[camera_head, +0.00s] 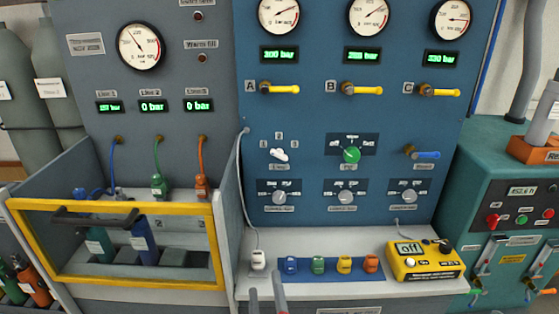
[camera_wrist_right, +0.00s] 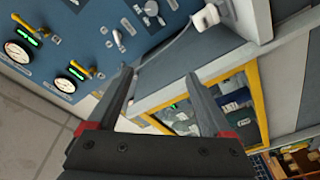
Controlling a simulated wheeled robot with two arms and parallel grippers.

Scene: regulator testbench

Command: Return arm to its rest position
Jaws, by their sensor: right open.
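My right gripper (camera_head: 266,294) shows at the bottom edge of the head view, in front of the bench ledge. Its two fingers are apart with nothing between them. In the right wrist view the open gripper (camera_wrist_right: 160,76) is in front of the ledge, and both dark fingers are empty. A white plug (camera_head: 258,260) on a grey cable sits on the ledge above the fingers in the head view. It also shows in the right wrist view (camera_wrist_right: 207,17), beyond the fingertips and apart from them. My left gripper is not in view.
A yellow-framed guard (camera_head: 120,201) closes off bottles at the left. Several coloured connectors and a yellow meter (camera_head: 424,262) stand along the ledge (camera_head: 330,238). The blue panel (camera_head: 310,110) carries gauges, yellow levers and a green knob (camera_head: 352,155). A teal machine (camera_head: 510,150) stands at right.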

